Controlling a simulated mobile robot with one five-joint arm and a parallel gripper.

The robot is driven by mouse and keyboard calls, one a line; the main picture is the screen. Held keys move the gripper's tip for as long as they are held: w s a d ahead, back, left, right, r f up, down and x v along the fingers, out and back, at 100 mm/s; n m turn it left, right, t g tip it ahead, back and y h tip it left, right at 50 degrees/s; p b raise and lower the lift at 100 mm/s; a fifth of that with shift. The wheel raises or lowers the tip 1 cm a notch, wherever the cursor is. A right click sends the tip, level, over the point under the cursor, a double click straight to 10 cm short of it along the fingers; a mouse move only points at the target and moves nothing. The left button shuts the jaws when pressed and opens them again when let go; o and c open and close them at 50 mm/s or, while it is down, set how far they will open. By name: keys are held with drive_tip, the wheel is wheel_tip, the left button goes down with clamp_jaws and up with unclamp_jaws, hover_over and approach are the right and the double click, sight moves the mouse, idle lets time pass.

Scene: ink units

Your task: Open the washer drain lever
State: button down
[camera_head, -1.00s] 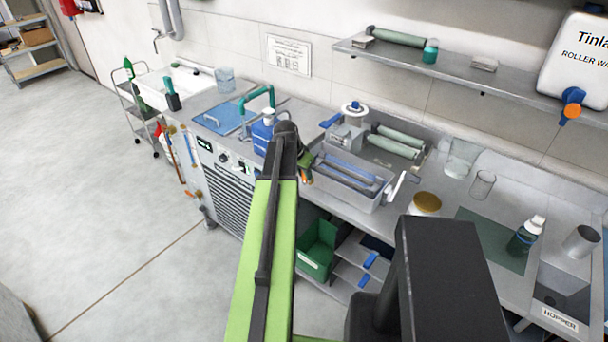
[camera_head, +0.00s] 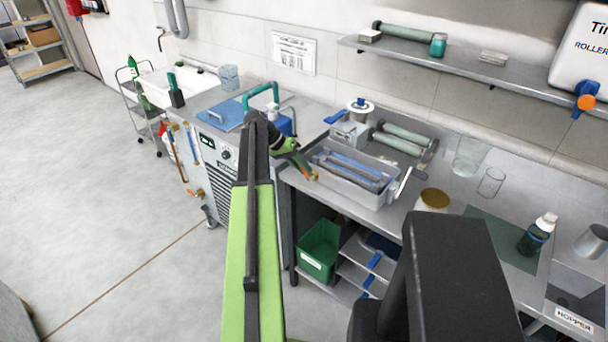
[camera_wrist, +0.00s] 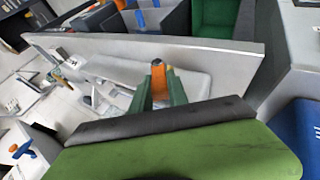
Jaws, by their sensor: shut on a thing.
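My gripper (camera_head: 301,166) is at the left end of the grey tub (camera_head: 352,184), over the front left corner of the bench. In the wrist view its green fingers (camera_wrist: 159,85) are close together around a small orange piece (camera_wrist: 158,70); its full shape is hidden. The washer appears to be the steel machine (camera_head: 205,170) left of the bench, with a front grille and a blue lid. Orange and copper-coloured pipes and fittings (camera_head: 198,192) are on its left side. I cannot tell which part is the drain lever, nor whether the orange piece belongs to it.
The grey tub holds rollers, with a white handle (camera_head: 403,186) at its right end. A blue container (camera_head: 283,124) stands behind my wrist. A green bin (camera_head: 318,252) sits under the bench. The floor (camera_head: 90,220) in front of the washer is clear.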

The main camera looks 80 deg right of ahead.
drive_tip(key=shift+w+d+f+g+b, duration=0.45)
drive_tip(key=shift+g+b, duration=0.45)
drive_tip(key=shift+b, duration=0.5)
drive_tip(key=shift+n+y, duration=0.3)
drive_tip(key=shift+g+b, duration=0.3)
drive_tip(key=shift+b, duration=0.1)
drive_tip(key=c, duration=1.3)
unclamp_jaws()
drive_tip(key=shift+a, duration=0.1)
drive_tip(key=shift+r, duration=0.1)
drive_tip(key=p+v, duration=0.3)
drive_tip(key=v, duration=0.2)
drive_tip(key=p+v, duration=0.4)
drive_tip(key=v, duration=0.2)
drive_tip(key=p+v, duration=0.4)
drive_tip(key=v, duration=0.2)
drive_tip(key=shift+w+d, duration=0.2)
